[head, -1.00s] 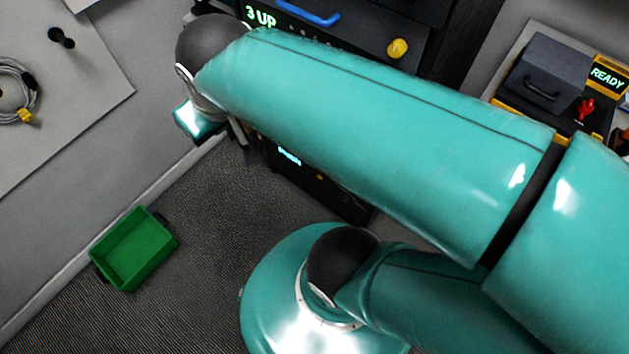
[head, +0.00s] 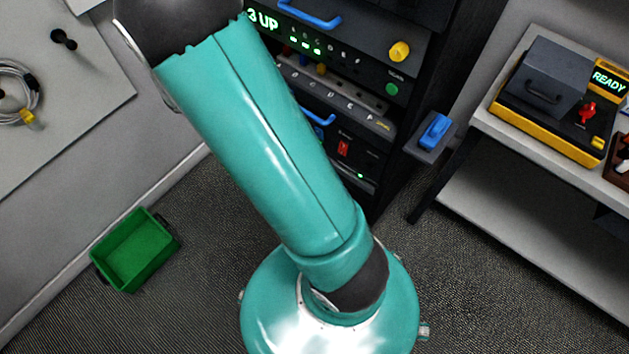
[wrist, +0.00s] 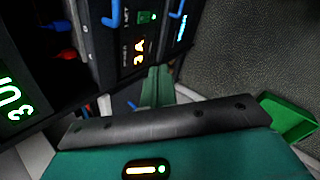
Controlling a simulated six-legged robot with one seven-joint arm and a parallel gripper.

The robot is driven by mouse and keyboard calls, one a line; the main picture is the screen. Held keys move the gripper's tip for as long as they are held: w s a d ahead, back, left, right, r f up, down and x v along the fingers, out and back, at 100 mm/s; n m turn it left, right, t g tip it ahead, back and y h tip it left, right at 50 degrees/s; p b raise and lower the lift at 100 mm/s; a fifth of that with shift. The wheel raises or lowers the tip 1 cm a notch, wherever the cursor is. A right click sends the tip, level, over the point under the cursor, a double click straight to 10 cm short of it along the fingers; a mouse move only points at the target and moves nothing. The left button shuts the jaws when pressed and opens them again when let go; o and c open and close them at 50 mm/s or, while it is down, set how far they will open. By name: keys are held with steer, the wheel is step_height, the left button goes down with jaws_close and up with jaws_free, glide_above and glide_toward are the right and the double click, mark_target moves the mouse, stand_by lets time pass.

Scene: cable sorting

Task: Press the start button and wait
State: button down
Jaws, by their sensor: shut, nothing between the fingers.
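A black and yellow case (head: 545,85) with a green READY display (head: 608,80) sits on the shelf at the right of the head view. A red knob (head: 587,111) and a small yellow button (head: 597,142) are on its panel. The rack (head: 430,60) also has a round green button (head: 391,89) and a yellow knob (head: 399,51). No readable label tells me which is the start button. My gripper (wrist: 156,84) shows in the wrist view with its fingers shut and empty, beside the rack front. In the head view it is hidden beyond my arm.
A green bin (head: 135,250) lies on the floor at left. A grey board (head: 60,110) at upper left holds a coiled cable (head: 15,92). A blue-topped piece (head: 435,130) sticks out beside the rack.

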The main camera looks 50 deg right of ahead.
steer(key=d+f+n+h, duration=0.1)
steer(key=d+f+n, duration=0.15)
steer(key=f, duration=0.95)
steer(key=d+f+n+h, duration=0.15)
steer(key=f+n, duration=0.25)
steer(key=f, duration=0.7)
steer(key=s+d+f+n, duration=0.2)
steer(key=s+f, duration=0.3)
steer(key=f, duration=0.6)
steer(key=s+d+f+n, duration=0.2)
steer(key=s+f+n, duration=0.2)
steer(key=f, duration=0.7)
steer(key=shift+s+d+f+n, duration=0.2)
steer(key=shift+s+d+n, duration=0.15)
steer(key=shift+s, duration=0.85)
steer(key=shift+y, duration=0.25)
steer(key=d+r+x, duration=0.2)
steer(key=x, duration=1)
steer(key=shift+d+f, duration=0.2)
steer(key=shift+f, duration=0.1)
